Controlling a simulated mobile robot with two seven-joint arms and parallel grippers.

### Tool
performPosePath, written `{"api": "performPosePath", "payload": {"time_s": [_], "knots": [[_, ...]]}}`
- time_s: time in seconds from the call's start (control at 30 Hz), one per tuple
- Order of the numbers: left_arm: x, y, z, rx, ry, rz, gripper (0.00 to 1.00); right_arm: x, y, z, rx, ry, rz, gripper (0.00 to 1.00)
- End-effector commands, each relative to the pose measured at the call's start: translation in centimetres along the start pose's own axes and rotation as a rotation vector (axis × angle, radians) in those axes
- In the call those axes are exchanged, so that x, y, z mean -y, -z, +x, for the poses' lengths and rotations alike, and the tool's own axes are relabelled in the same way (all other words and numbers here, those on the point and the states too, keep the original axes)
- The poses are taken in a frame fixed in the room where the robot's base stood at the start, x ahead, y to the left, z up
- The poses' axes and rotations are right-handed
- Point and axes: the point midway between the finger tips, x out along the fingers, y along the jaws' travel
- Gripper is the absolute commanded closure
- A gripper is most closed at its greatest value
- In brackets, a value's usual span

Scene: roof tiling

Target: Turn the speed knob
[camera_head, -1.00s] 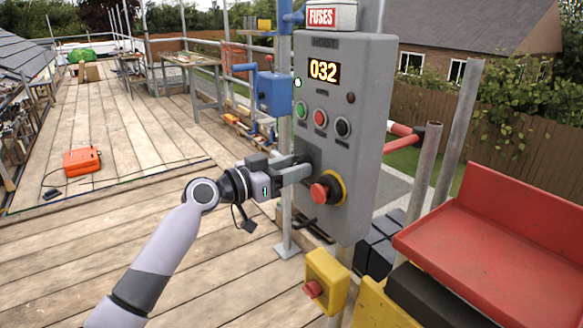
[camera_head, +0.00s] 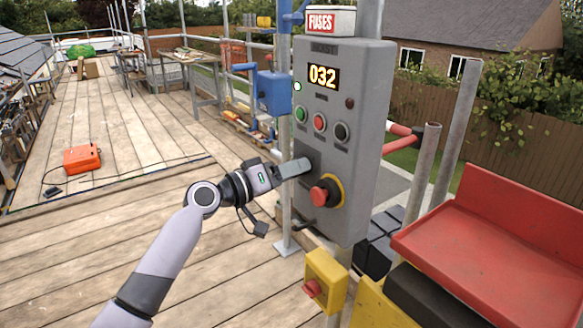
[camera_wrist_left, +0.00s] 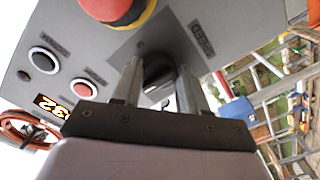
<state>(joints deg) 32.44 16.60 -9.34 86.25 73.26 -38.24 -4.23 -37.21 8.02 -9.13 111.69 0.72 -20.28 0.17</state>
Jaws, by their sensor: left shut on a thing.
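The grey hoist control box (camera_head: 352,110) stands on a post, its display reading 032. The black speed knob (camera_wrist_left: 158,72) sits on a dark plate on the box front, below the row of buttons. My left gripper (camera_head: 303,168) reaches the box from the left; in the left wrist view its two fingers (camera_wrist_left: 160,84) stand on either side of the knob, shut on it. In the head view the fingers hide most of the knob. The gripper is rolled onto its side. My right gripper is not in view.
A red emergency button (camera_head: 325,192) on a yellow ring sits just beside the fingers. A yellow box with a red button (camera_head: 326,280) hangs below. A red tray (camera_head: 500,240) stands at the right.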

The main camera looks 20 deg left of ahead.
Motion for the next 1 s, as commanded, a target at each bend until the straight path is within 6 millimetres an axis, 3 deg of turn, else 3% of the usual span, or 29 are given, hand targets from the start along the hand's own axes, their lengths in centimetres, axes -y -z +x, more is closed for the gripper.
{"api": "performPosePath", "payload": {"time_s": [0.7,0.73,0.8,1.0], "knots": [[0.01,0.00,-0.01,-0.001,0.000,-0.090,0.88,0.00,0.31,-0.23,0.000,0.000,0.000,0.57],[0.00,0.01,-0.01,-0.001,-0.001,-0.090,0.54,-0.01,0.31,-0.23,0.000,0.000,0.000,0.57],[0.01,0.01,-0.01,-0.001,0.000,-0.090,0.32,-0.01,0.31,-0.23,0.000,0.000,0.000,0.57],[0.00,0.00,0.00,0.000,0.000,-0.087,0.32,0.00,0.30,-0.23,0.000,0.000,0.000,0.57]]}}
